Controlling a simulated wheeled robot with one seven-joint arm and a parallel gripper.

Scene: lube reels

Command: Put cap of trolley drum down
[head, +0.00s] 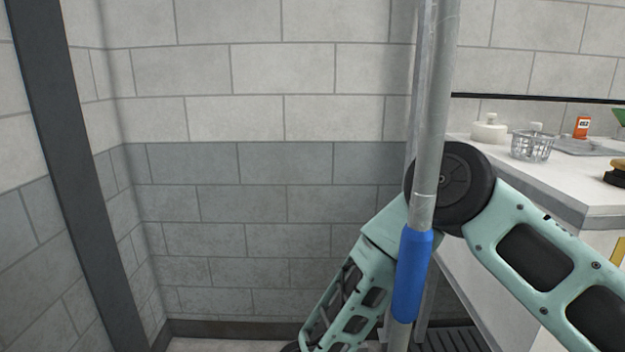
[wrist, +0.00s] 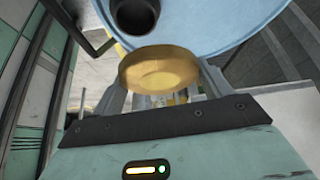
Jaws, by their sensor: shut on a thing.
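The cap (wrist: 160,72) is a round, brass-coloured disc in the wrist view. My gripper (wrist: 163,88) is shut on it, with a finger at each side. The trolley drum (wrist: 225,22) is light blue, and its round top lies just beyond the cap. A dark round opening (wrist: 134,16) shows on the drum top at the upper edge, partly cut off. The cap overlaps the drum's near rim in the picture; I cannot tell the height between them. The head view shows neither the drum, the cap nor my gripper.
A grey vertical pole with a blue sleeve (head: 412,275) stands in front of my arm in the head view. A white counter (head: 560,185) at the right holds a wire basket (head: 532,146), a white container (head: 489,130) and an orange container (head: 582,127). A block wall closes the back.

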